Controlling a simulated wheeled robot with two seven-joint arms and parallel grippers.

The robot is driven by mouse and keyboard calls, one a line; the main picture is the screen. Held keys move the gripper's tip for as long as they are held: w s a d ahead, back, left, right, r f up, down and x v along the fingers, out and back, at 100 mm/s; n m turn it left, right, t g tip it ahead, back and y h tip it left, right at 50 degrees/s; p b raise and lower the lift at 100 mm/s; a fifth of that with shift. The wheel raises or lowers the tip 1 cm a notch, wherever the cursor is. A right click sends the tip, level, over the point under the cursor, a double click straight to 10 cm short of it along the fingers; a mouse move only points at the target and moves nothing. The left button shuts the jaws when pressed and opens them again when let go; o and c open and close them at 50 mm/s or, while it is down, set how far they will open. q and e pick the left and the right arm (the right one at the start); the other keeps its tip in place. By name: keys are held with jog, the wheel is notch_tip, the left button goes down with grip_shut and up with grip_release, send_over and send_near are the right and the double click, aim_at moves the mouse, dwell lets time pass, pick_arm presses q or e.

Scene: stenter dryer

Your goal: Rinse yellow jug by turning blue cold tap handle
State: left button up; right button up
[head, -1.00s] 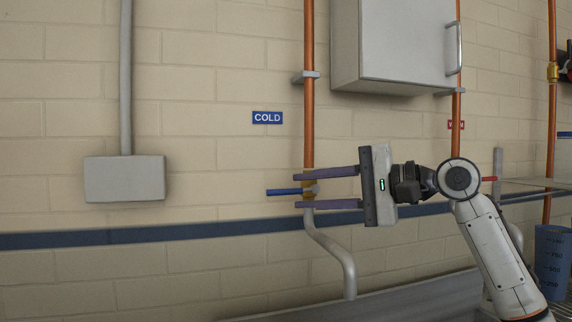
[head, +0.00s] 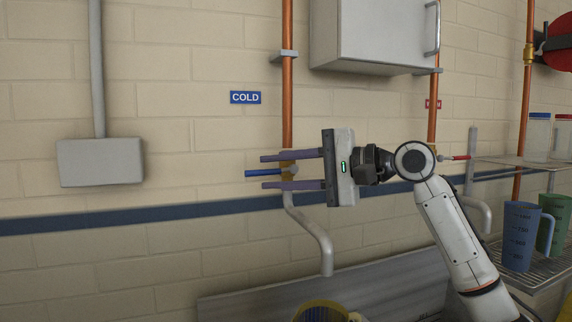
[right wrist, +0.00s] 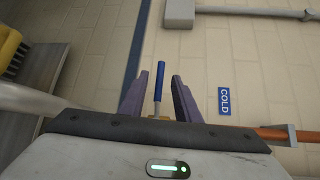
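The blue cold tap handle (head: 262,173) points left from a brass valve on the copper pipe, under the COLD sign. My right gripper (head: 262,172) is open, with one purple finger above the handle and one below. In the right wrist view the handle (right wrist: 158,83) stands between the two fingers, with a gap visible on each side. The yellow jug (head: 322,313) shows only as a rim at the bottom edge of the head view, below the spout; the rest is cut off. My left gripper is not in view.
A grey spout (head: 318,238) bends down from the cold tap. A red handle (head: 460,157) sits right of my arm. Blue (head: 519,235) and green (head: 553,222) jugs stand on a wire rack at right. A grey box (head: 100,163) is on the left wall.

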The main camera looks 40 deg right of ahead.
aim_at(254, 173)
jog(key=shift+p+x, duration=0.3)
jog(key=shift+x, duration=3.6)
grip_shut()
